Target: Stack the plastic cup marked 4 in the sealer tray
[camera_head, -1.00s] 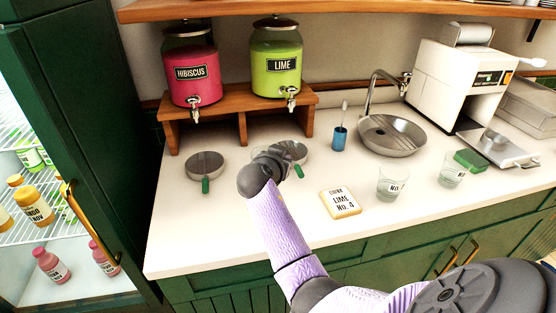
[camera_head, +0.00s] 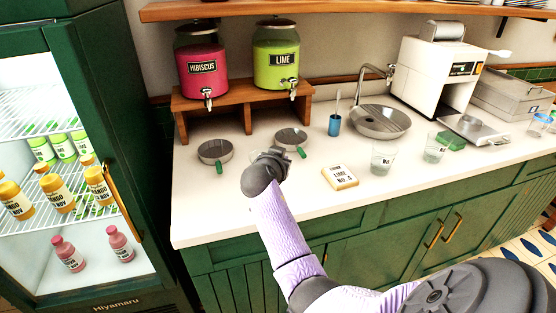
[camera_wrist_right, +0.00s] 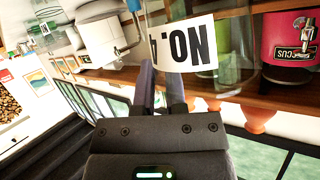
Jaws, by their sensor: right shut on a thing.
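My right gripper (camera_wrist_right: 155,88) is shut on a clear plastic cup (camera_wrist_right: 232,62) with a white label reading NO. 4 (camera_wrist_right: 182,44). In the head view this gripper (camera_head: 272,158) is over the front of the counter near the strainers, and its own wrist mostly hides the cup. The white sealer (camera_head: 435,72) stands at the back right. Its metal tray (camera_head: 492,132) sticks out in front, well right of my gripper. Whether the tray holds anything is too small to tell. My left gripper is out of view.
A LIME card (camera_head: 340,177), strainers (camera_head: 215,151) (camera_head: 291,139), a blue holder (camera_head: 335,125) and a green block (camera_head: 451,141) are nearby. The dispenser shelf (camera_head: 243,106) is behind.

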